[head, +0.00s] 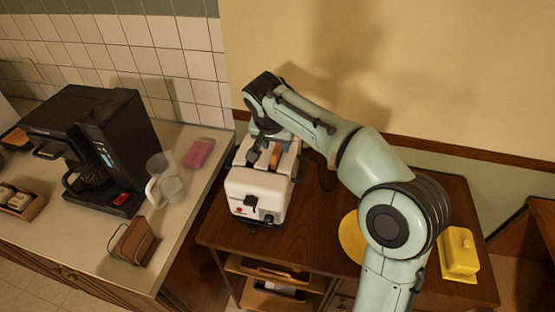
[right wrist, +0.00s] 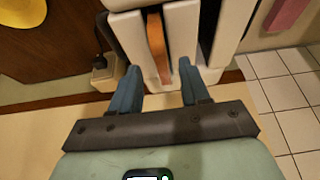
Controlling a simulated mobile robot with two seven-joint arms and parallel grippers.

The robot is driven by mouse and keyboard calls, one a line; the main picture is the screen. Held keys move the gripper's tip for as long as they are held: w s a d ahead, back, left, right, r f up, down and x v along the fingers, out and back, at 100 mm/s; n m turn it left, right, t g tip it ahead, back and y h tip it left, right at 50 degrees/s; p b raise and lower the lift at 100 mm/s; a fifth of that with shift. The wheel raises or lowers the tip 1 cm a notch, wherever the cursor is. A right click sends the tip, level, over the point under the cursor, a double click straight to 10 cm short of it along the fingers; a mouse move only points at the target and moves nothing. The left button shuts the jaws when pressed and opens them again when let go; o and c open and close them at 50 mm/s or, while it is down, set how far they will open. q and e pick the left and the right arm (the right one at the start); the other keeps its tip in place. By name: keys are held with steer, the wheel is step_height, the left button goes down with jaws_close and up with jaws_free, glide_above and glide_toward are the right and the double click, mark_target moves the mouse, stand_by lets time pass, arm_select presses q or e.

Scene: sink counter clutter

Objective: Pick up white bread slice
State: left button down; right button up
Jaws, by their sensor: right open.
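The bread slice (head: 275,156) stands upright in one slot of the white toaster (head: 252,187), with its orange-brown edge showing; the rest is hidden inside. It also shows in the right wrist view (right wrist: 157,48), in the slot of the toaster (right wrist: 125,32). My right gripper (right wrist: 158,75) is open and empty. Its two blue fingers are spread to either side of the slice's line, and the slice shows beyond and between their tips. In the head view the right gripper is over the toaster's back part, largely hidden by its own wrist. My left gripper is not in view.
The toaster stands on a brown wooden table (head: 325,233) beside the wall. A yellow plate (head: 350,237) and yellow butter dish (head: 459,254) are to the right. On the left counter are a black coffee maker (head: 95,150), a glass pitcher (head: 167,182) and a pink sponge (head: 199,153).

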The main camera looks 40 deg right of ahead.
mark_target(277, 148)
steer(key=x, duration=0.3)
steer(key=shift+w+f, duration=0.1)
steer(key=shift+w, duration=0.05)
jaws_close()
